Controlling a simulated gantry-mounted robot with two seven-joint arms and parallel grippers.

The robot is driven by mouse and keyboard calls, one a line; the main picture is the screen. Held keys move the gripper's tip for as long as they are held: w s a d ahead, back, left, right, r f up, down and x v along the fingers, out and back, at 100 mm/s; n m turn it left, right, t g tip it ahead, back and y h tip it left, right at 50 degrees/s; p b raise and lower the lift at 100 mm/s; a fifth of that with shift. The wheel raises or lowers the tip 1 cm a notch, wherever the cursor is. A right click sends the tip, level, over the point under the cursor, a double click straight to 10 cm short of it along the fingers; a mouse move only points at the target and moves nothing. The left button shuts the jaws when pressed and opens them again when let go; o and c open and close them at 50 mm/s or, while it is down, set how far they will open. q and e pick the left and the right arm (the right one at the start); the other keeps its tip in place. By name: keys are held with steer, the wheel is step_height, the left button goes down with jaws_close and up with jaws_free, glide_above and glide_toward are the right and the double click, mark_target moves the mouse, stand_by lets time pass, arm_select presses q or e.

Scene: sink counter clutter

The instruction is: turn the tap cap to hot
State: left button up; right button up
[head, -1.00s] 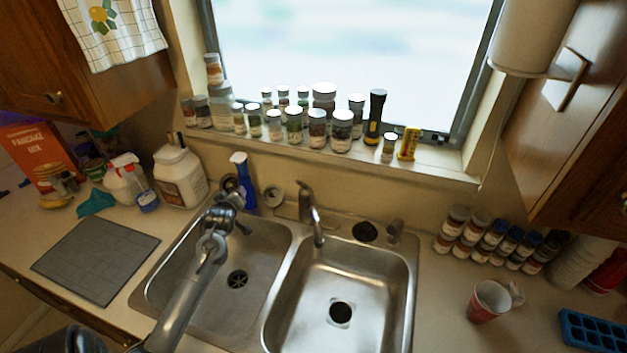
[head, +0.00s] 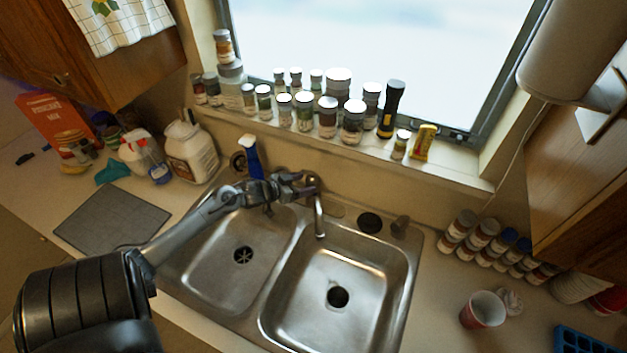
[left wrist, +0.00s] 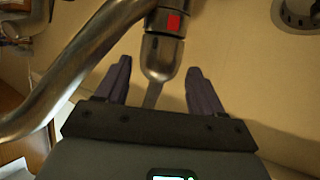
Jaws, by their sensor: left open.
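The tap (head: 319,218) stands at the back rim of the sink between the two basins. In the left wrist view its metal cap (left wrist: 160,58) carries a red square mark (left wrist: 168,23), with a thin lever narrowing toward my gripper. The curved spout (left wrist: 60,88) runs off to the left. My left gripper (head: 303,186) is at the tap's top in the head view, partly hiding it. In the left wrist view my left gripper (left wrist: 157,69) is open, with one finger on each side of the cap and visible gaps between. My right gripper is not in view.
Several jars and a flashlight (head: 391,108) line the window sill. The sink basins (head: 338,275) are empty. A red cup (head: 482,310) stands on the right counter.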

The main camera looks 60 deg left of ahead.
mark_target(308, 182)
arm_select(q)
steer(key=shift+x, duration=2.5)
steer(key=c, duration=0.7)
steer(key=shift+a, duration=0.1)
